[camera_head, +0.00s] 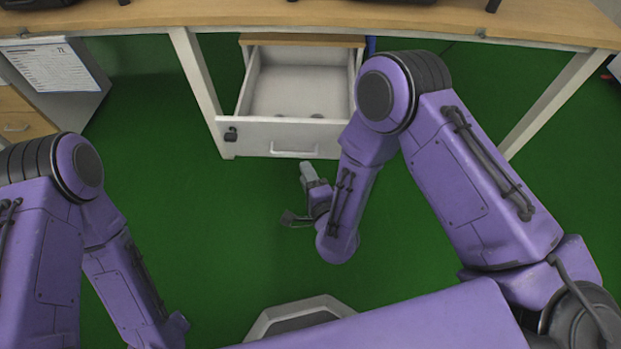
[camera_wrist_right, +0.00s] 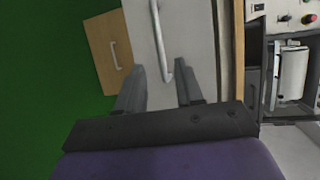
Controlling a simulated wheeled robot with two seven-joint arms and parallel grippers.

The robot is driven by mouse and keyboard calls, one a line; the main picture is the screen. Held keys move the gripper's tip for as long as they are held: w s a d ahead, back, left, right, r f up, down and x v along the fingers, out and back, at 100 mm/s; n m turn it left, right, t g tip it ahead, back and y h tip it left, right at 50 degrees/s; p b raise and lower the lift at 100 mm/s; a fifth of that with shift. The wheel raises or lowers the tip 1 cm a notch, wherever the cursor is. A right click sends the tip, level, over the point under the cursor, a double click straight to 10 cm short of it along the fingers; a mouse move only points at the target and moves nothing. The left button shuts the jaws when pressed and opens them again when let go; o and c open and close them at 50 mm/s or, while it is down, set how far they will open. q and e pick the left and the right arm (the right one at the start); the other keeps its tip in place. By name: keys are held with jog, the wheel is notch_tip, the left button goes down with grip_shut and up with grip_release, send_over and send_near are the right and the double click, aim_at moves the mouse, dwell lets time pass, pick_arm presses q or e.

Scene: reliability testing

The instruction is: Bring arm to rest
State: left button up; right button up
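My right arm (camera_head: 470,170) reaches forward and bends down at the elbow. Its right gripper (camera_head: 299,194) is in front of the pulled-out drawer, apart from the drawer handle (camera_head: 292,153) in the head view. In the right wrist view the gripper (camera_wrist_right: 160,92) has its two fingers spread with nothing held between them. The drawer handle (camera_wrist_right: 159,45) shows beyond the fingertips there. My left arm (camera_head: 45,240) hangs bent at the left of the head view. Its gripper is not visible.
The white drawer (camera_head: 255,132) stands open under the wooden desk top (camera_head: 270,14), with small items inside that I cannot identify. A cabinet with a wooden drawer front (camera_head: 25,118) stands at the left. Green floor (camera_head: 210,210) lies clear between the arms.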

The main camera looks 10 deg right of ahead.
jog(key=v, duration=0.3)
dwell(0.5)
jog(key=s+d+f+n+g+h, duration=0.2)
jog(key=s+d+f+n+g, duration=0.5)
jog(key=s+d+f+n, duration=0.25)
jog(key=s+d+f+n+g+h, duration=0.1)
jog(key=s+d+f+g+h, duration=0.35)
jog(key=s+d, duration=0.75)
notch_tip(320, 180, up, 15)
jog(key=s+g+y+p, duration=0.1)
jog(key=p, duration=1.4)
jog(key=shift+a, duration=0.5)
